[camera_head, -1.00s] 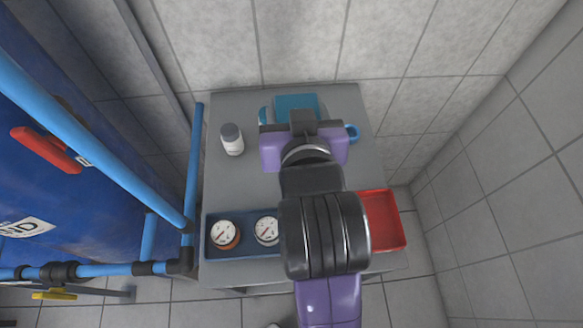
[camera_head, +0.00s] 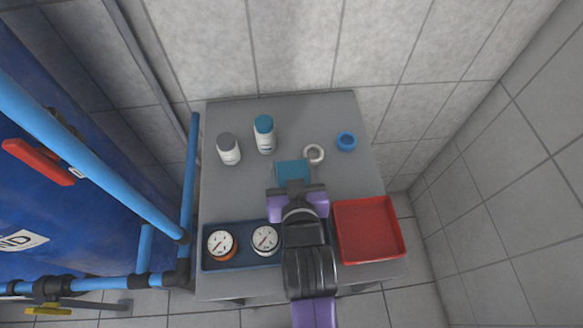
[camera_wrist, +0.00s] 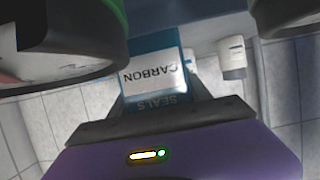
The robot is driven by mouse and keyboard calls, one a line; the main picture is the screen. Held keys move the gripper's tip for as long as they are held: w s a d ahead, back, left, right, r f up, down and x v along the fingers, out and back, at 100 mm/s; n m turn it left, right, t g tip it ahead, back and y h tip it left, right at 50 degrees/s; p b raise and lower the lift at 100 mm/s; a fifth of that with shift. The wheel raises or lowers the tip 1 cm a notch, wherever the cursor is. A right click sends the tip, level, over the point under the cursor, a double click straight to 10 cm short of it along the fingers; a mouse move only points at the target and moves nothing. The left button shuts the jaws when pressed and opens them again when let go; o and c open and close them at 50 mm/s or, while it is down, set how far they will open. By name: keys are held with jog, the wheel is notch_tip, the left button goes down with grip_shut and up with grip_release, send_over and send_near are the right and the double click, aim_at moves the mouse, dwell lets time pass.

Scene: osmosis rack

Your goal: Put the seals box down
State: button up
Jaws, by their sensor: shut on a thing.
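The seals box (camera_head: 293,171) is teal and shows just beyond my gripper (camera_head: 294,186) in the head view, over the middle of the grey table. My gripper is shut on it. My gripper and arm cover part of the box in the head view. I cannot tell whether the box touches the table.
The grey table (camera_head: 215,190) holds a grey-capped bottle (camera_head: 228,150), a blue-capped bottle (camera_head: 264,136), a white ring (camera_head: 314,154) and a blue ring (camera_head: 346,141). A blue tray (camera_head: 250,260) with gauges (camera_head: 221,243) and a red tray (camera_head: 368,232) flank my arm. Blue pipes stand left.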

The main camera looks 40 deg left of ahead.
jog(key=shift+f, duration=0.2)
jog(key=shift+f, duration=0.15)
jog(key=o, duration=1.5)
jog(key=v, duration=1.2)
jog(key=shift+b, duration=0.3)
